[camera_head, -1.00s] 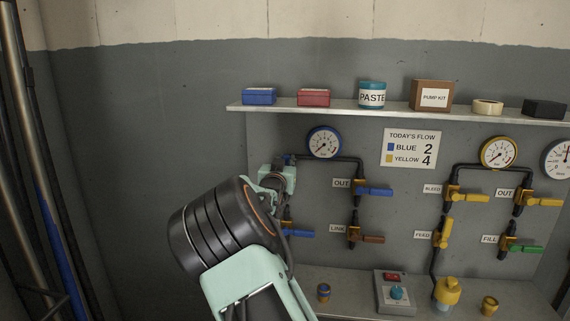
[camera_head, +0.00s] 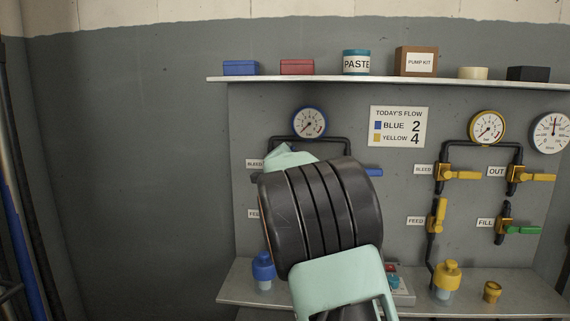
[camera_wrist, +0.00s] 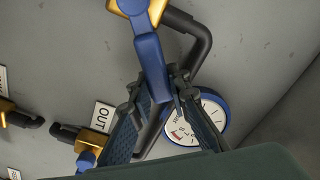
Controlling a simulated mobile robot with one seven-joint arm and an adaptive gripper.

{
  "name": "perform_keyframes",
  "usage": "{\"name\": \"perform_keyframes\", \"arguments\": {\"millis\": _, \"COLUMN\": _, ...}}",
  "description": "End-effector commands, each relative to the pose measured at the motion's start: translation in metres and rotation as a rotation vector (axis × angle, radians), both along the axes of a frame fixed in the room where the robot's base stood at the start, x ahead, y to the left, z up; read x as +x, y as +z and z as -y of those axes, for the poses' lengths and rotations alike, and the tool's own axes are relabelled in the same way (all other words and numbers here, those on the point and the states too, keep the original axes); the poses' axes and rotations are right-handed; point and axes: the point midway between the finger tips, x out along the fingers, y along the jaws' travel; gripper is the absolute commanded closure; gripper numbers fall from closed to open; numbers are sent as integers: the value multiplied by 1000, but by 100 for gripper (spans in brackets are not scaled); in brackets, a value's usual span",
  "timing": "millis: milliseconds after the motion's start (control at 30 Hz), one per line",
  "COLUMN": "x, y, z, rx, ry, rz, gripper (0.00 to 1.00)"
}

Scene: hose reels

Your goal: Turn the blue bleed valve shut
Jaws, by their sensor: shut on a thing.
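The bleed label (camera_head: 254,163) is on the left of the blue circuit in the head view. The bleed valve beside it is mostly hidden behind my arm. In the wrist view a blue lever (camera_wrist: 148,50) on a brass-coloured valve body (camera_wrist: 157,8) reaches down from the top. It appears to be the bleed lever, though its label is out of that view. My gripper (camera_wrist: 160,82) is shut on the lever's free end, with one finger on each side. In the head view the gripper is hidden behind my dark wrist joint.
The blue-rimmed gauge (camera_head: 309,122) and black piping (camera_wrist: 204,45) are close to the fingers. The blue OUT lever (camera_head: 373,172) is right of my arm. The yellow feed lever (camera_head: 440,212) is farther right. A shelf (camera_head: 430,83) runs above; a ledge (camera_head: 235,290) runs below.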

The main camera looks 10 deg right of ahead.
Motion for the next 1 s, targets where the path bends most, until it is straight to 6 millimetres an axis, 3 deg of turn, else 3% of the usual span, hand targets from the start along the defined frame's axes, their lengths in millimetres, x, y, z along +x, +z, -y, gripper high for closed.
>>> {"name": "perform_keyframes", "arguments": {"millis": 33, "x": -1, "y": -11, "z": 4, "rx": 48, "ry": -1, "rz": 15, "gripper": 100}}
{"name": "perform_keyframes", "arguments": {"millis": 400, "x": -5, "y": -37, "z": 16, "rx": 369, "ry": 0, "rz": 119, "gripper": 100}}
{"name": "perform_keyframes", "arguments": {"millis": 1000, "x": -6, "y": -56, "z": 18, "rx": 649, "ry": 1, "rz": 209, "gripper": 100}}
